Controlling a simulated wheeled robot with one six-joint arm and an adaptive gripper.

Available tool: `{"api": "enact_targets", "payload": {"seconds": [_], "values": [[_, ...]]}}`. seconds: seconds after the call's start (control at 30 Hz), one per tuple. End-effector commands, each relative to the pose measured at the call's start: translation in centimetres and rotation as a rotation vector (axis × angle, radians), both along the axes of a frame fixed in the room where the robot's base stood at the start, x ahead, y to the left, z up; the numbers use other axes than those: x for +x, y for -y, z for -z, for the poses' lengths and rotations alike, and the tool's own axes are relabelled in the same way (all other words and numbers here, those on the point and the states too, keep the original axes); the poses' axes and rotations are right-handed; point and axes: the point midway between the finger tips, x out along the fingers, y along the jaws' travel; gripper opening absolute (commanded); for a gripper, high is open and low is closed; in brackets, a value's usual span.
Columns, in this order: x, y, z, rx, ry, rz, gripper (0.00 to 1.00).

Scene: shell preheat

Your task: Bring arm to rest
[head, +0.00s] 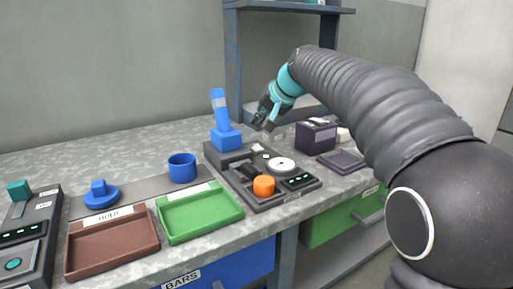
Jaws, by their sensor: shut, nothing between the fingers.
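My gripper (267,117) hangs at the end of my dark ribbed arm, behind a teal wrist ring. It is shut and empty. It is above the back right part of the dark device (213,152) on the bench, apart from it as far as I can tell. My arm reaches in from the right side of the head view, bent high over the bench's right end.
A green tray (238,211), brown tray (112,272), blue cup (182,168) and dark purple box (316,137) share the bench. A blue shelf (233,60) rises behind.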

Motion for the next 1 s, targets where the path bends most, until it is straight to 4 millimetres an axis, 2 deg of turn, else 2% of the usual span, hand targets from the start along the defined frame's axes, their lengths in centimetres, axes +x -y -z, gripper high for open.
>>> {"api": "enact_targets", "payload": {"seconds": [0.37, 0.5, 0.57, 0.73, 1.0], "values": [[0.0, 0.0, 0.0, 0.0, 0.0, 0.0, 0.0], [-1.3, 0.9, 0.1, -0.018, -0.001, 0.005, 0.0], [-2.7, 1.9, 0.2, -0.039, -0.003, 0.01, 0.0], [-8.7, 5.6, 1.5, -0.126, -0.013, 0.026, 0.0], [-18.9, 11.0, 5.7, -0.271, -0.038, 0.045, 0.0]]}}
